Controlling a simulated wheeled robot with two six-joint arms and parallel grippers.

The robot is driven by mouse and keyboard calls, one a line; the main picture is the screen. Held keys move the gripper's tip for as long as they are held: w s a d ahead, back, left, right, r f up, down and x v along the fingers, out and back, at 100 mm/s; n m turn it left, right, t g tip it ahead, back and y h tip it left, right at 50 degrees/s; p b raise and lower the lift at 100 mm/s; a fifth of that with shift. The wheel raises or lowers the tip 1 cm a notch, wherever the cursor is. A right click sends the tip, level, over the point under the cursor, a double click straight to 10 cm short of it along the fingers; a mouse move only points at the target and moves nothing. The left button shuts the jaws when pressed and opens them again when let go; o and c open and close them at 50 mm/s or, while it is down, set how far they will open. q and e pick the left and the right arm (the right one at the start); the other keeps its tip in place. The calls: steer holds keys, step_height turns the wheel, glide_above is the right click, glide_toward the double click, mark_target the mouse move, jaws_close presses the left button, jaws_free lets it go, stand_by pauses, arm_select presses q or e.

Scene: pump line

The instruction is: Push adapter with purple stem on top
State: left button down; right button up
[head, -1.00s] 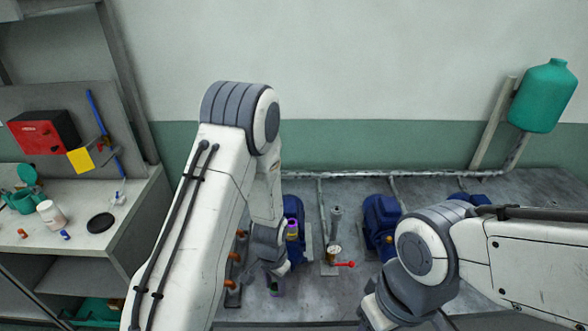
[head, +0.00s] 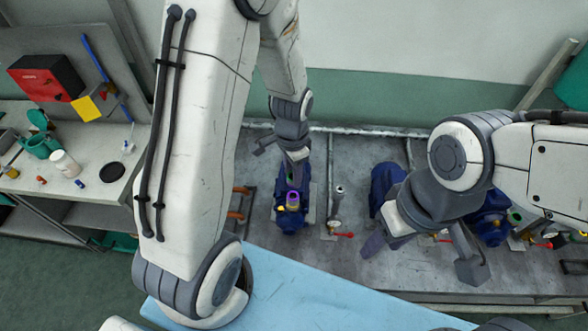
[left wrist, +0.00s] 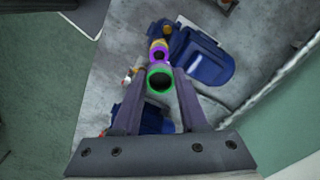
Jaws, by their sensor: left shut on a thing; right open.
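My left gripper (head: 292,172) is shut on a short dark adapter with a green rim (left wrist: 159,79), seen between the two fingers in the left wrist view. Its lower end and any purple stem on it are hidden. A purple ring (head: 293,198) with a yellow band sits on the left blue pump (head: 289,220). In the left wrist view the purple ring (left wrist: 159,54) appears just beyond the green rim. I cannot tell whether the held piece touches it. My right gripper (head: 424,258) is open and empty in front of the pumps on the right.
A grey upright pipe (head: 339,196) and a red valve handle (head: 344,235) stand right of the left pump. Another blue pump (head: 386,184) is partly behind my right arm; a third (head: 488,226) is further right. A cluttered workbench (head: 100,201) is at left.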

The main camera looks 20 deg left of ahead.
mark_target(292, 196)
arm_select(q)
step_height(292, 196, down, 4)
steer(key=b, duration=0.3)
steer(key=shift+d+f+b, duration=0.1)
steer(key=shift+f+b, duration=0.2)
steer(key=shift+f, duration=0.2)
steer(key=shift+s, duration=0.15)
stand_by(0.7)
steer(key=shift+f+b, duration=0.35)
steer(key=shift+f, duration=0.35)
stand_by(1.1)
steer(key=shift+c, duration=1.8)
jaws_free()
steer(key=shift+r, duration=0.15)
